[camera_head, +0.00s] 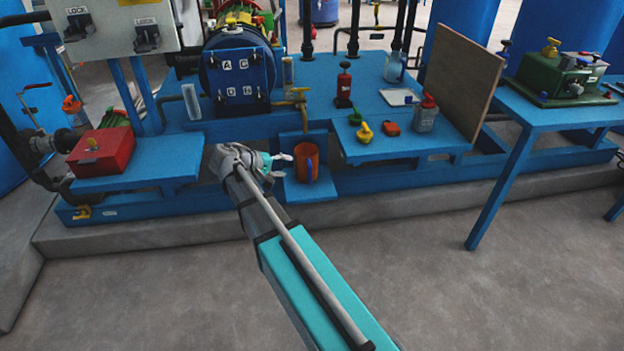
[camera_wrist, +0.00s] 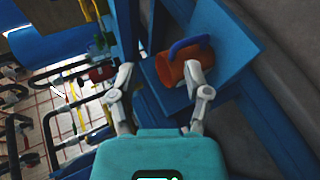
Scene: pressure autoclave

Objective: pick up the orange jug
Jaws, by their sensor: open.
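The orange jug (camera_head: 300,163) stands upright on a low blue shelf (camera_head: 322,188) at the middle of the head view. The right finger of my gripper (camera_wrist: 160,84) overlaps the jug's edge in that view. I cannot tell whether it touches. Nothing is held between the fingers.
A red box (camera_head: 102,152) sits on a blue platform to the left. A yellow-and-green item (camera_head: 364,132) and a red-capped container (camera_head: 425,115) stand on a higher shelf to the right. A brass valve (camera_head: 299,95) and pipe hang above the jug. The floor in front is clear.

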